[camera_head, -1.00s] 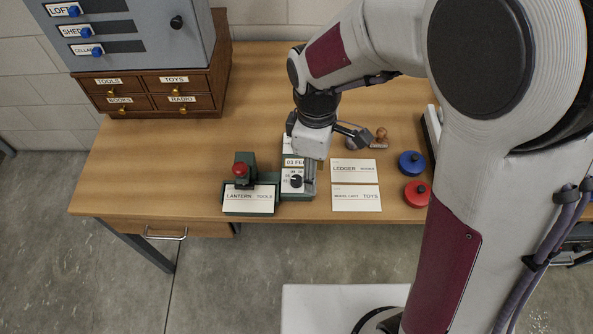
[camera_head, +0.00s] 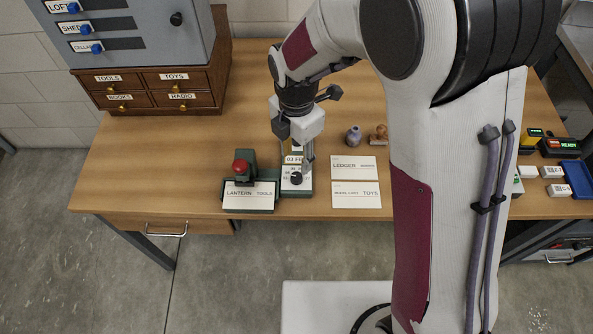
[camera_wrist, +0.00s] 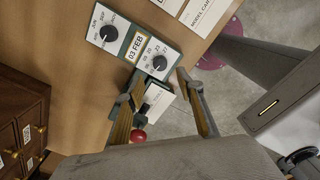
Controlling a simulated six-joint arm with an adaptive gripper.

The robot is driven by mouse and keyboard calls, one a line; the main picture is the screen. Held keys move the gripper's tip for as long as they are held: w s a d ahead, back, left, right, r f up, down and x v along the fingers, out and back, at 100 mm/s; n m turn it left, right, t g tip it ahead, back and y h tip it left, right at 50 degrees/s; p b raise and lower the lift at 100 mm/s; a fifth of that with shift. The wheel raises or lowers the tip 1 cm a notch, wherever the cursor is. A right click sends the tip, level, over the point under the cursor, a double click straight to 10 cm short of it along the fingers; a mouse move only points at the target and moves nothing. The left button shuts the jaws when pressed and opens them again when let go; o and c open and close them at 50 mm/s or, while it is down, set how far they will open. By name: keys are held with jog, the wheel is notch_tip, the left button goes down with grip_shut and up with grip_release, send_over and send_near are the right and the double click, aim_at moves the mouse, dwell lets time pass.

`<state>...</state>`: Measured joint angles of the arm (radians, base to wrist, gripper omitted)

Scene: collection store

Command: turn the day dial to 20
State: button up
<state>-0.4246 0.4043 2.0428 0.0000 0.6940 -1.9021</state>
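The day dial (camera_head: 296,178) is a black knob on the white front plate of a green date stand. In the wrist view the day dial (camera_wrist: 160,63) has small numbers around it, too small to read surely. The date window (camera_wrist: 135,46) between the two dials reads 03 FEB. The month dial (camera_wrist: 108,33) is at the stand's other end. My gripper (camera_head: 300,153) hangs over the stand, behind the day dial in the head view. In the wrist view my gripper (camera_wrist: 160,73) is open, with its fingertips apart on either side of the day dial; contact is not visible.
A stamp press with a red knob (camera_head: 240,166) stands close left, with a Lantern/Tools card (camera_head: 249,195) before it. Ledger (camera_head: 353,168) and model cards lie right. A grey bottle (camera_head: 353,136) and wooden stamp (camera_head: 378,134) stand behind. A drawer cabinet (camera_head: 150,90) is back left.

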aim_at(297, 176)
jog(key=shift+f, duration=0.15)
dwell(0.4)
jog(key=shift+f, duration=3.8)
grip_shut()
